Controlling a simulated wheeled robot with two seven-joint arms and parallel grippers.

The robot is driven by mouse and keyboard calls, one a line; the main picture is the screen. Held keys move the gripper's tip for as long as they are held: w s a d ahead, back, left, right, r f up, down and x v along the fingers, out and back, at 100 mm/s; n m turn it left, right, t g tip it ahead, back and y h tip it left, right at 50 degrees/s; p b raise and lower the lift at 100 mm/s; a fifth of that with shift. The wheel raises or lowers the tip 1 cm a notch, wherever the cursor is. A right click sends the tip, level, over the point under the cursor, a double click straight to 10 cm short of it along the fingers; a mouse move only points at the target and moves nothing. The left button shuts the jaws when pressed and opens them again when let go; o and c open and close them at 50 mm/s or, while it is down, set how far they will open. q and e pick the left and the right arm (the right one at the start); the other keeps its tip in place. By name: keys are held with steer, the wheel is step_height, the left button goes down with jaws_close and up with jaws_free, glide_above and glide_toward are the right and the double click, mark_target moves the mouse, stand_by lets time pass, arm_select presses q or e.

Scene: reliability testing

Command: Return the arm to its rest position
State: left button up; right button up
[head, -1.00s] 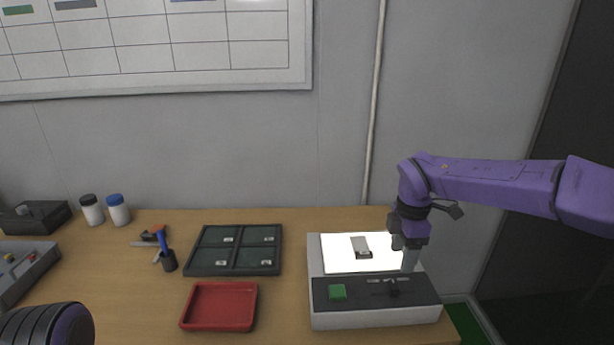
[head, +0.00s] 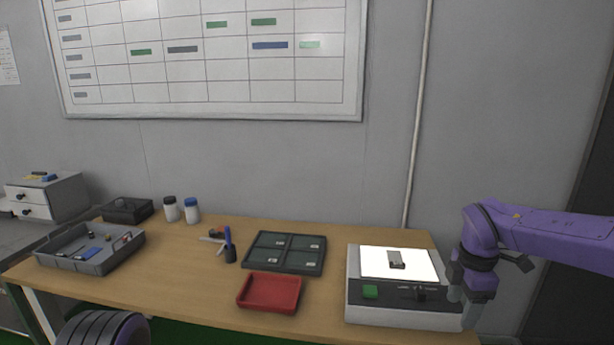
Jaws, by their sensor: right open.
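My right arm comes in from the right, purple with dark joints. My right gripper (head: 462,307) points down at the right front corner of the white test box, with its fingers apart and nothing seen between them. The white test box (head: 400,316) has a lit top panel (head: 376,264) with a small grey and dark part (head: 396,260) lying on it. A green button (head: 370,292) and a dark switch sit on its front strip. Of my left arm only a dark ribbed, purple-edged part shows at the bottom left; my left gripper is out of view.
A red tray (head: 270,307) and a dark four-compartment tray (head: 262,263) lie left of the box.

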steer(key=d+f+n+t+h, duration=0.25)
steer(key=f+n+h, duration=0.2)
steer(key=n, duration=0.55)
steer(key=d+f+n+t+h, duration=0.1)
steer(key=d+f+n+h, duration=0.35)
steer(key=n, duration=0.55)
steer(key=s+a+f+n+t+y, duration=0.1)
steer(key=s+a+f+n, duration=0.15)
steer(key=f+n, duration=0.4)
steer(key=s+a+f+n+t, duration=0.1)
steer(key=s+f+n+t, duration=0.15)
steer(key=f+n, duration=0.4)
steer(key=s+a+f+n+g+y, duration=0.1)
steer(key=s+f+n, duration=0.3)
steer(key=s, duration=0.4)
steer(key=s+a+f+n+g+y, duration=0.1)
steer(key=s+f+n, duration=0.3)
steer(key=s, duration=0.5)
steer(key=s+a+f+n+g+y, duration=0.2)
steer(key=s+a+f+n, duration=0.1)
steer(key=s+n, duration=0.4)
steer(key=shift+s+f+y, duration=0.3)
steer(key=shift+s+f, duration=0.55)
steer(key=shift+s, duration=0.35)
steer(key=shift+a, duration=0.1)
